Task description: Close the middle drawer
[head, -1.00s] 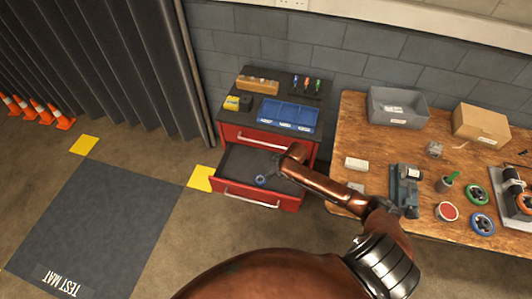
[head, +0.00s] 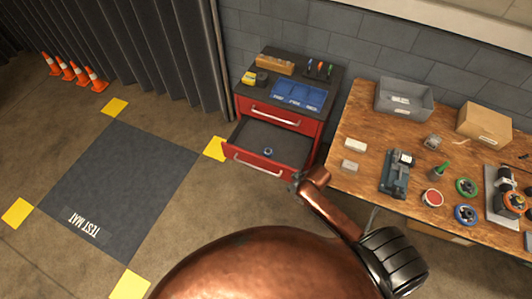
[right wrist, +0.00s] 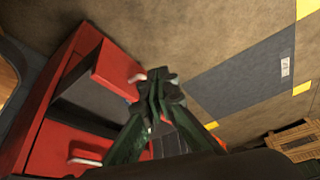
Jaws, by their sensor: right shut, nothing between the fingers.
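The red cabinet (head: 326,112) has a shut upper drawer (head: 290,121) with a pale handle. Below it, the middle drawer (head: 285,144) is pulled out, showing a dark floor with a small blue ring-shaped item (head: 268,152) on it. My right gripper (head: 297,181) is at the right front corner of the open drawer, shut and empty. In the right wrist view, its closed fingers (right wrist: 158,88) are close to the open drawer's red front (right wrist: 117,70). I cannot tell whether they touch it. Anything below the open drawer is hidden. My left gripper is not in view.
A wooden workbench (head: 368,125) with several parts stands right of the cabinet. A grey bin (head: 405,100) and cardboard box (head: 484,124) sit at its back. Open floor and a dark test mat (head: 120,185) lie left. Cones (head: 95,79) stand far left.

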